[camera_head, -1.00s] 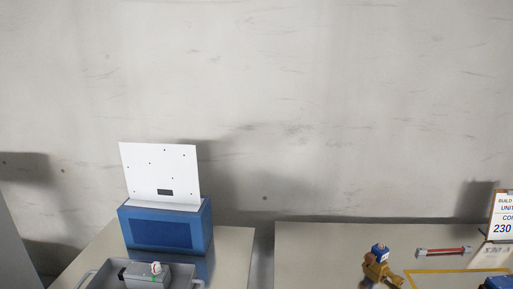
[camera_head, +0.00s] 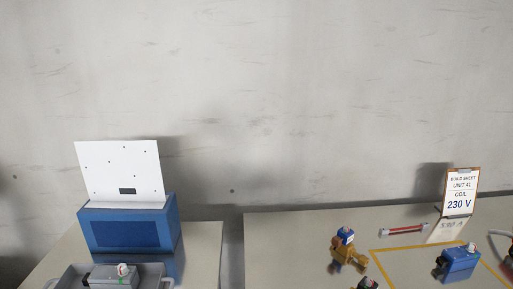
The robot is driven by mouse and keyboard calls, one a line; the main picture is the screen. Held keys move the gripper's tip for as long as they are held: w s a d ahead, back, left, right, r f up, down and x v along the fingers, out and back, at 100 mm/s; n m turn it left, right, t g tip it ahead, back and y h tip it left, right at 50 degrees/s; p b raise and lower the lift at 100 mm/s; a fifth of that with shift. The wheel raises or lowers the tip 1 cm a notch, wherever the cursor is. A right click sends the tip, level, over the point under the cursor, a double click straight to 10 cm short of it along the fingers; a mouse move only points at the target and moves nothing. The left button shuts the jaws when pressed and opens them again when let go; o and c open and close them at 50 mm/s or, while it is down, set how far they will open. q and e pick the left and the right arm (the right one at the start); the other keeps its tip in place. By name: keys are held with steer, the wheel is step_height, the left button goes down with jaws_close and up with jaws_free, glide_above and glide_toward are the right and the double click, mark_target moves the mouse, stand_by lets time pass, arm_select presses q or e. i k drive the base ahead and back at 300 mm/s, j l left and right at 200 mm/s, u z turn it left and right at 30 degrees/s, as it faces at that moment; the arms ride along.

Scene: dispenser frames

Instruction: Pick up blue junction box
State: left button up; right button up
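A small blue box (camera_head: 460,262), which looks like the blue junction box, sits on the right table inside a yellow outline. It has dark parts on its left side and a small light and red piece on top. Its lower part is close to the bottom of the view. Neither of my grippers is in view.
A brass fitting with a blue top (camera_head: 346,250) and a red bar with grey ends (camera_head: 403,230) lie on the right table (camera_head: 290,240). A build sheet (camera_head: 460,192) reading "COIL 230 V" stands behind. A large blue box (camera_head: 128,232) with a white panel and a grey tray (camera_head: 68,280) are left.

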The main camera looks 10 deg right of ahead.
mark_target(460, 258)
steer(key=z, duration=1.7)
steer(key=l+z, duration=0.15)
steer(key=l, duration=0.2)
steer(key=i, duration=0.05)
